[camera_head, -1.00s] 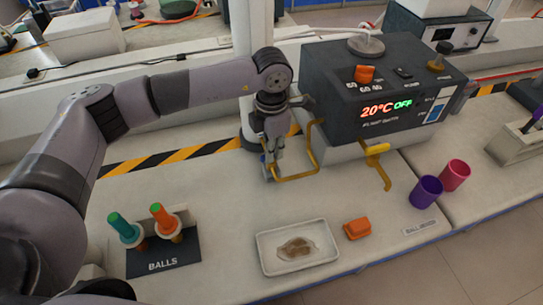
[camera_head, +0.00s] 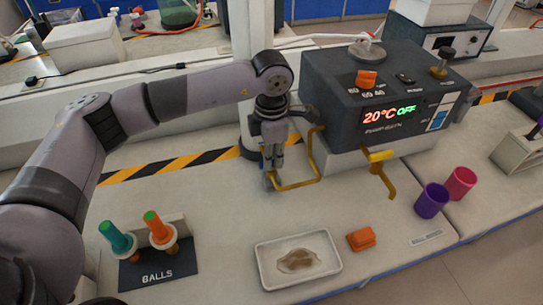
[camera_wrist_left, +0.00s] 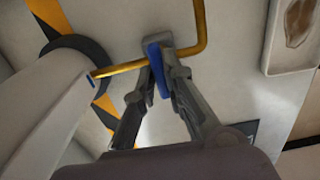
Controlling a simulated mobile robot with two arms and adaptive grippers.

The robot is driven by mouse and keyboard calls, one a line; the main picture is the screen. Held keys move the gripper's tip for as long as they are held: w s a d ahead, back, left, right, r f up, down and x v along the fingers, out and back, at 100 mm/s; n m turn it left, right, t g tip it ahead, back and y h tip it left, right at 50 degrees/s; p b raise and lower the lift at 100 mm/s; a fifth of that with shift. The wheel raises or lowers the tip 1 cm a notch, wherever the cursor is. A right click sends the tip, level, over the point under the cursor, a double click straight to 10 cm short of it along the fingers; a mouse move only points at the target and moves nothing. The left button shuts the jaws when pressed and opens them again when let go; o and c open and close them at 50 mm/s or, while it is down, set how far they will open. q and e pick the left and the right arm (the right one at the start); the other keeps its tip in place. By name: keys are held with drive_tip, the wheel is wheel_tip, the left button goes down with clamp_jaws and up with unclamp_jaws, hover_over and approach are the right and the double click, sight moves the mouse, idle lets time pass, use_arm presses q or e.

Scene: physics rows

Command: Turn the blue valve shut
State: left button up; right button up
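The blue valve handle (camera_wrist_left: 158,70) is a short flat blue lever in the left wrist view, at the yellow pipe (camera_wrist_left: 125,68). My left gripper (camera_wrist_left: 157,75) has one finger on each side of the handle and appears shut on it. In the head view my left gripper (camera_head: 270,176) points down at the near end of the yellow pipe (camera_head: 318,165), left of the dark bath unit (camera_head: 390,95). The handle is mostly hidden there by the fingers. The unit's display reads 20°C OFF. My right gripper is not in view.
A second yellow pipe with a tap (camera_head: 380,170) projects from the unit's front. A white tray (camera_head: 262,270), an orange block (camera_head: 361,239), purple cup (camera_head: 431,201) and pink cup (camera_head: 460,183) stand in front. A BALLS stand (camera_head: 158,272) is front left.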

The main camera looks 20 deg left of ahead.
use_arm(q)
drive_tip(key=o, duration=0.5)
drive_tip(key=shift+c, duration=0.2)
wheel_tip(320, 180, up, 12)
idle(0.4)
